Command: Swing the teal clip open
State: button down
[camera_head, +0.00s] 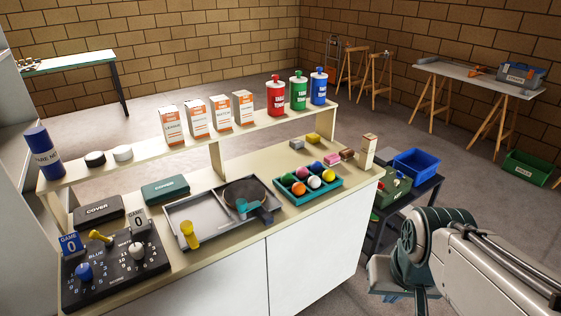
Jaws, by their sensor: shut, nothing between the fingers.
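A small teal piece (242,206), which looks like the teal clip, sits at the front of a dark round disc (246,187) at the right end of a grey tray (208,234) on the counter. Its exact shape and whether it is shut are too small to tell. A blue-grey part (265,215) lies beside it at the tray's right end. My gripper (405,294) is at the lower right, off the counter's right end and well apart from the teal piece. It is shut and empty, partly hidden by my arm and near the bottom edge of the picture.
A teal tray of coloured balls (311,197) stands right of the disc. A raised shelf (205,143) holds boxes and bottles behind. A blue bin (416,165) stands right of the counter.

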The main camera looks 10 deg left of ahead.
aim_at(241, 205)
jog(key=u, duration=0.35)
jog(key=i, duration=1.2)
jog(key=u, duration=0.9)
jog(key=i, duration=0.25)
jog(key=u, duration=0.1)
